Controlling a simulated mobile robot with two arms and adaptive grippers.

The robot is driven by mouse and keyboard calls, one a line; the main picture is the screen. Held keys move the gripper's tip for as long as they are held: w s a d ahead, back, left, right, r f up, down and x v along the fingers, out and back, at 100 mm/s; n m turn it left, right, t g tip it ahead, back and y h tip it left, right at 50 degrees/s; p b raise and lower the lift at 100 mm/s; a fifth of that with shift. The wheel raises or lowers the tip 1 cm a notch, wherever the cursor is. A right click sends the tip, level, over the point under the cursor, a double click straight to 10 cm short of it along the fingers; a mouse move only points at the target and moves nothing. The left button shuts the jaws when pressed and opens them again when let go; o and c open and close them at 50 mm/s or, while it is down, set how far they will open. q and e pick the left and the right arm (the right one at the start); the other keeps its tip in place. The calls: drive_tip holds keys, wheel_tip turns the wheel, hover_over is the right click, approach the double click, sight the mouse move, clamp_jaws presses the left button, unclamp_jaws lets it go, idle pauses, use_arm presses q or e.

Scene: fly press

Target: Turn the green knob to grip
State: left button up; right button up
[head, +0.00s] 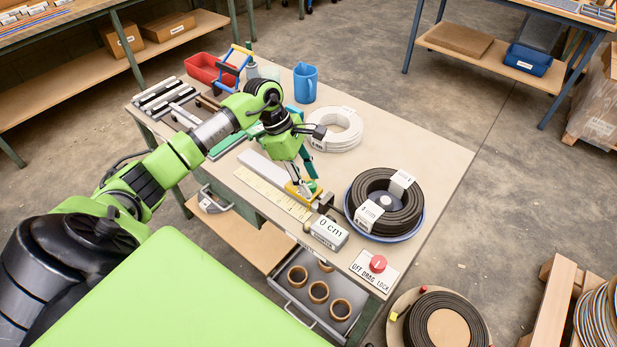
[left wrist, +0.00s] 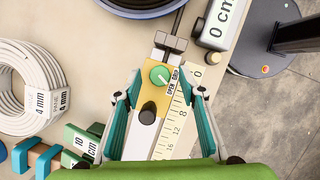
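The green knob (left wrist: 159,77) sits on a yellow plate (left wrist: 151,125) in the left wrist view. A label reading "OPEN GRIP" (left wrist: 172,82) lies to its right. A dark round knob (left wrist: 147,113) stands lower on the same plate. My left gripper (head: 304,174) points down over the yellow plate in the head view. In the left wrist view its teal fingers (left wrist: 160,82) are apart, one on each side of the green knob, with gaps showing between the fingers and it. My right gripper is in neither view.
A ruler strip (head: 272,192) runs along the plate. A "0 cm" display (head: 328,232) and a dark cable coil in a blue dish (head: 424,214) stand close by. A white coil (head: 343,130) and blue jug (head: 305,83) lie farther back. A red button (head: 378,264) is at the front.

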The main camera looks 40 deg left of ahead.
use_arm(q)
drive_tip(key=shift+d+f, duration=0.1)
drive_tip(key=shift+f, duration=0.25)
clamp_jaws()
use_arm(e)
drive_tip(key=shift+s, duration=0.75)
